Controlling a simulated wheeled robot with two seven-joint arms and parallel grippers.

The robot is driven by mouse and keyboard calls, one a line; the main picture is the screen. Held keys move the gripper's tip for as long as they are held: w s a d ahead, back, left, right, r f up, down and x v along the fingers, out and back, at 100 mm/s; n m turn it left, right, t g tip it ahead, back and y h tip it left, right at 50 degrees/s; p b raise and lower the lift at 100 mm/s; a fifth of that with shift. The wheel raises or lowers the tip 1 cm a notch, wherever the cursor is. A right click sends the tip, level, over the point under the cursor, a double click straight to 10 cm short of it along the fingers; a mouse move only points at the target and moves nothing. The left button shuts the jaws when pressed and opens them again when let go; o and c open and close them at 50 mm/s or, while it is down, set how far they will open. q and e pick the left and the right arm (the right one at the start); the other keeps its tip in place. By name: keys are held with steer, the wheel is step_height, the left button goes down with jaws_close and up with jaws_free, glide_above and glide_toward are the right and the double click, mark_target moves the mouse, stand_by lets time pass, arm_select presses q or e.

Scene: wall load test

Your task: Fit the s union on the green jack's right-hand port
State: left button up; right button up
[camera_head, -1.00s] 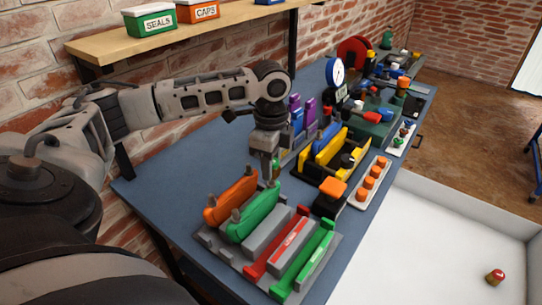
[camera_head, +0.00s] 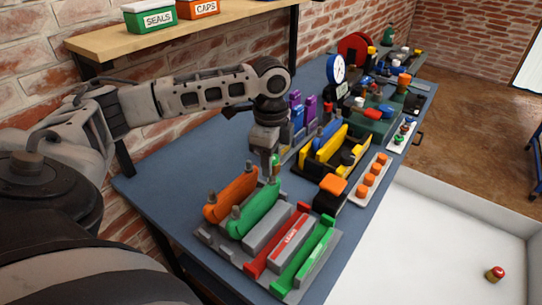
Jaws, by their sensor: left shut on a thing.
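The green jack (camera_head: 256,213) is a green, long body in the grey rack near the front of the blue bench, beside an orange one (camera_head: 231,193). A grey stub port stands at its near-left end; its right-hand end is under my left gripper. My left gripper (camera_head: 267,173) points down over that end, shut on a small part that I take for the s union, mostly hidden between the fingers. I cannot tell whether that part touches the port. My right gripper is not in view.
Red and green bars (camera_head: 303,258) lie in the rack's front slots. A black block with an orange top (camera_head: 333,185) and a white strip of orange knobs (camera_head: 367,182) stand to the right. A yellow-sided black tray (camera_head: 335,155) is behind. A red-topped piece (camera_head: 495,273) lies on the white surface.

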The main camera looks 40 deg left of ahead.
arm_select(q)
steer(key=shift+f, duration=0.1)
steer(key=shift+f, duration=1.15)
steer(key=o, duration=1.4)
steer(key=shift+r, duration=4.05)
